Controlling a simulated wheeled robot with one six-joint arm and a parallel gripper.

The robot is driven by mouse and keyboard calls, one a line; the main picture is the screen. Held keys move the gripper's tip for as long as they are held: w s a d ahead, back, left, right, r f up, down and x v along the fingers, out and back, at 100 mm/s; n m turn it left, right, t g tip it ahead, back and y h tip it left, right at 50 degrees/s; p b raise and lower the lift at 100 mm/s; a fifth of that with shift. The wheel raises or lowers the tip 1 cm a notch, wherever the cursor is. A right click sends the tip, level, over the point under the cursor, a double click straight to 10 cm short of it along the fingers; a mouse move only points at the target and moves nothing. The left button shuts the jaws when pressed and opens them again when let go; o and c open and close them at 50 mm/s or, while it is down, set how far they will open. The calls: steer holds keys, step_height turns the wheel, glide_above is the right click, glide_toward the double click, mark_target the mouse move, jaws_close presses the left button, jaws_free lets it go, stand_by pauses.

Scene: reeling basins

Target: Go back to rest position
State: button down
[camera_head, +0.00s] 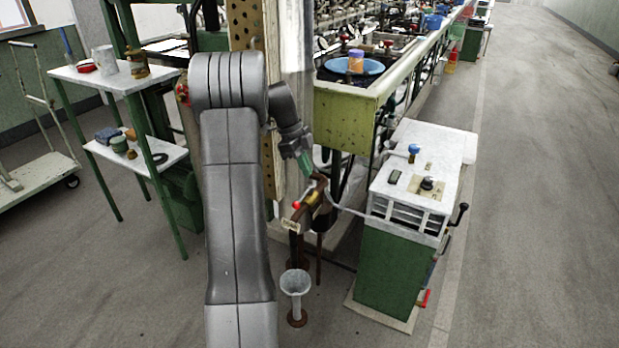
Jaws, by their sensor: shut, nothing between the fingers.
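My grey arm (232,200) rises from the bottom of the picture, bends over at the top and points down to the right. My gripper (308,168) is small at the arm's end and appears empty, with its fingers closed together. It hangs near a brown pipe fitting (316,192) with a red knob (297,205). I cannot tell whether it touches the fitting. The arm hides part of the perforated tan post and the floor behind it.
A green cabinet with a white top (415,170) stands right of the gripper. A grey funnel stand (295,285) is on the floor below. A long basin (345,110) runs away behind. A white two-tier shelf (115,78) and a trolley (35,172) stand left. The right aisle is clear.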

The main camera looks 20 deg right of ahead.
steer(key=shift+w+a+r, duration=0.1)
steer(key=shift+r, duration=0.3)
steer(key=shift+f, duration=0.1)
steer(key=d+f+n+t+p, duration=0.2)
steer(key=d+f+n+t, duration=0.3)
steer(key=n, duration=1)
steer(key=shift+w+d+f+n+h, duration=0.3)
steer(key=shift+d+f, duration=1.15)
steer(key=shift+f, duration=0.95)
steer(key=shift+f, duration=0.1)
